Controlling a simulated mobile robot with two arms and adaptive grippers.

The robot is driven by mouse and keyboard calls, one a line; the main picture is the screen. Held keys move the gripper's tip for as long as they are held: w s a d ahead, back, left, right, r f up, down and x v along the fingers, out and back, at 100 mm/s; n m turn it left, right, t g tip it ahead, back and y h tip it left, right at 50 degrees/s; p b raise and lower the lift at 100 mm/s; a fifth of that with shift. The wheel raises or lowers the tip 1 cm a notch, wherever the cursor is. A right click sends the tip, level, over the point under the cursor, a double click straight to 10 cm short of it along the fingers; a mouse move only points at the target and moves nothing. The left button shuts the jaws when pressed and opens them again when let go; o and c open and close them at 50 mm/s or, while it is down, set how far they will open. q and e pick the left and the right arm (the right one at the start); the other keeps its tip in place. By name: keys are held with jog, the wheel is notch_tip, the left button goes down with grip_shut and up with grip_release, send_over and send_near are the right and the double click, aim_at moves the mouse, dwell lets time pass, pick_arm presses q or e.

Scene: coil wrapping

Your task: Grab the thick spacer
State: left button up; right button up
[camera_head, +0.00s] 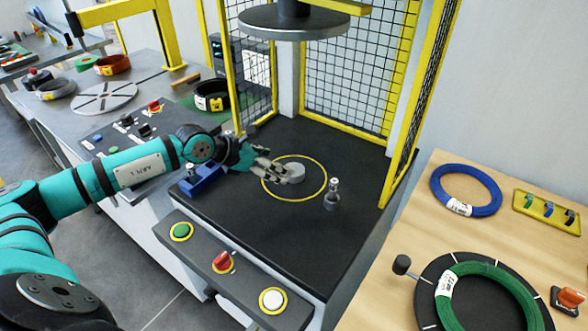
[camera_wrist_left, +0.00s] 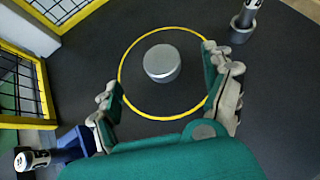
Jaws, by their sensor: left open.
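A short grey metal cylinder (camera_head: 297,171), which looks like the thick spacer, stands inside a yellow ring (camera_head: 321,189) on the black work surface. It also shows in the left wrist view (camera_wrist_left: 162,62), ahead of the fingers and near the middle of the gap between them. My left gripper (camera_head: 279,171) comes in from the left beside the cylinder. In the left wrist view the gripper (camera_wrist_left: 163,85) has its fingers spread wide with nothing between the pads. I cannot tell the exact height of the fingers over the surface. My right gripper is in neither view.
A small metal post (camera_head: 332,194) stands just right of the ring. A blue holder (camera_head: 203,179) sits left of it, under my forearm. A round grey press plate (camera_head: 293,22) hangs above. Yellow-framed mesh guards (camera_head: 360,70) close the back and sides.

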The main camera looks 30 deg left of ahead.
aim_at(294, 173)
pick_arm(q)
jog(key=shift+x, duration=1.2)
jog(key=p+x, duration=0.1)
jog(key=x, duration=0.4)
jog(key=shift+s+a+f+p, duration=0.1)
jog(key=shift+s+f+p, duration=0.05)
jog(key=shift+p, duration=0.15)
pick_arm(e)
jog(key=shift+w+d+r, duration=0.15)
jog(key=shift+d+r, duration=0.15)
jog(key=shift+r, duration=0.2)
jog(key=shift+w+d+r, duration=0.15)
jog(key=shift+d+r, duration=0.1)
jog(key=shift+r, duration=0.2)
pick_arm(q)
jog(key=shift+c, duration=0.4)
jog(key=shift+c, duration=1.2)
jog(key=c, duration=1.1)
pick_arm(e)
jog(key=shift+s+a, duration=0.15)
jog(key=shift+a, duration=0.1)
